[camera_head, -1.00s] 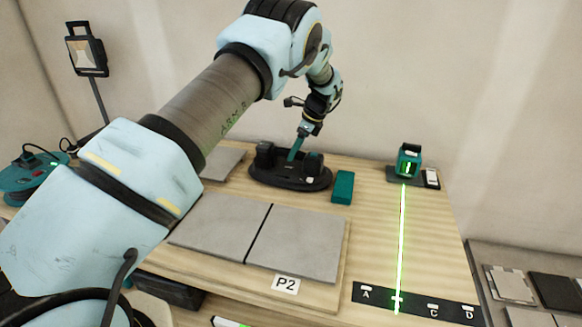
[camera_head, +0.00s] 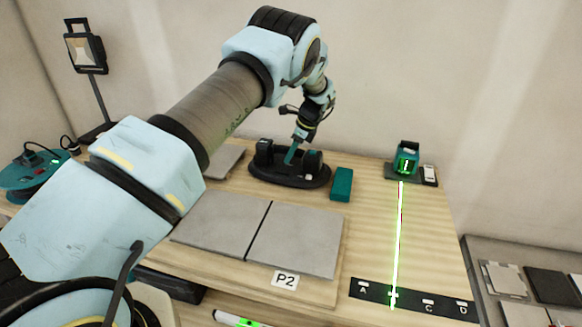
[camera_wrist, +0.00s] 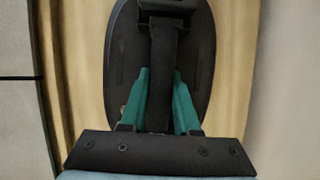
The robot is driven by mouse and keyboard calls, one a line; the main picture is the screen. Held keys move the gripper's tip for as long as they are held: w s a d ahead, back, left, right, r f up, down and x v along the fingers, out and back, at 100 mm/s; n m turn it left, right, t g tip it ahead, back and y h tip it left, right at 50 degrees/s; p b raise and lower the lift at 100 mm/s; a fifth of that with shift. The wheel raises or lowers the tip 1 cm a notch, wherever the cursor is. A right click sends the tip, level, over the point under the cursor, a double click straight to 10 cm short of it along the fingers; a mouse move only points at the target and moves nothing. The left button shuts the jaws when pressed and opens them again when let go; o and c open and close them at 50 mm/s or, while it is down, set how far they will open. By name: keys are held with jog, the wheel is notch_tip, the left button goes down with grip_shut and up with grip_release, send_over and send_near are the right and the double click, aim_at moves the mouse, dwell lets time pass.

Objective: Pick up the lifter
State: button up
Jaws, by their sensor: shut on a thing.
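The lifter (camera_head: 310,181) is a black oval device with two raised blocks and a dark bar between them. It appears to rest on the wooden table behind the grey tiles. My gripper (camera_head: 289,161) reaches down to its middle from above, with teal fingers. In the wrist view, the fingers (camera_wrist: 161,80) lie on both sides of the lifter's dark bar (camera_wrist: 164,55) and are shut on it. The oval body (camera_wrist: 204,75) shows behind the bar. The fingertips' contact is partly hidden by the bar.
Two grey tiles (camera_head: 300,240) lie on a board marked P2 in front of the lifter. A teal block (camera_head: 341,184) sits close to its right. A green laser level (camera_head: 406,160) stands farther right, its line running to a lettered black strip (camera_head: 415,302). Another tile (camera_head: 222,162) lies left.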

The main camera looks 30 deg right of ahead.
grip_shut()
jog(key=shift+r, duration=0.25)
